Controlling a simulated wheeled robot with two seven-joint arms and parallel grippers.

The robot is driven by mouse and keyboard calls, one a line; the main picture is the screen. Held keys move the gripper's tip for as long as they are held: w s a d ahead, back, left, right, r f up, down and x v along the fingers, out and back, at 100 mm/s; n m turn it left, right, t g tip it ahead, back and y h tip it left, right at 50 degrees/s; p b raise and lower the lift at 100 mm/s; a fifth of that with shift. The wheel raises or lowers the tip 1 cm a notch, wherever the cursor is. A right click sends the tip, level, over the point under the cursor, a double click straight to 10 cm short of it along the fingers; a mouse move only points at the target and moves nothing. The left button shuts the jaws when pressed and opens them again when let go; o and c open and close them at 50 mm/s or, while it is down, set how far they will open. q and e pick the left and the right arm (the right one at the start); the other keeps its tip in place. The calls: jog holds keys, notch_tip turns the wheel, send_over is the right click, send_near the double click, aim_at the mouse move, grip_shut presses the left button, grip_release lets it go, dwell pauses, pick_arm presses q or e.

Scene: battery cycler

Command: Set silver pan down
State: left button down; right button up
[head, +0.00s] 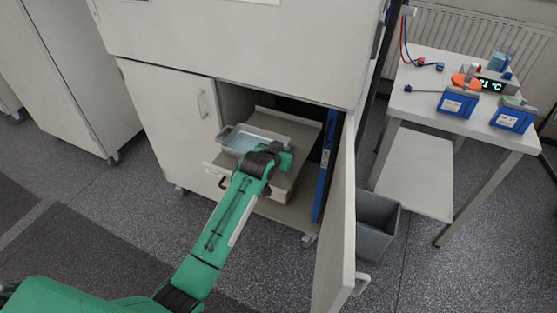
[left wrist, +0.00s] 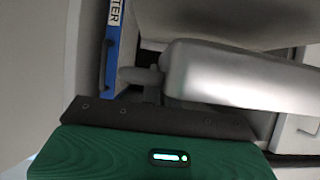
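The silver pan (head: 253,138) is a shallow rectangular pan with a bluish inside. It is over the pulled-out drawer (head: 213,168) in the open lower cabinet; I cannot tell whether its base touches the drawer. My left gripper (head: 271,157) is at the pan's near right end. In the left wrist view the pan's side (left wrist: 235,75) fills the upper right, and its handle (left wrist: 138,75) is at the middle of the gripper. The fingers look shut on the handle, though they are mostly hidden. My right gripper is not in view.
The open cabinet door (head: 340,220) stands right of the drawer, with a blue panel (head: 325,165) inside it. A grey bin (head: 376,225) is beyond the door. A white table (head: 430,105) with blue battery boxes (head: 457,103) stands at the right. The floor at front is clear.

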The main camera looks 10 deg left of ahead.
pick_arm(q)
notch_tip(320, 180, down, 6)
jog(key=shift+r, duration=0.1)
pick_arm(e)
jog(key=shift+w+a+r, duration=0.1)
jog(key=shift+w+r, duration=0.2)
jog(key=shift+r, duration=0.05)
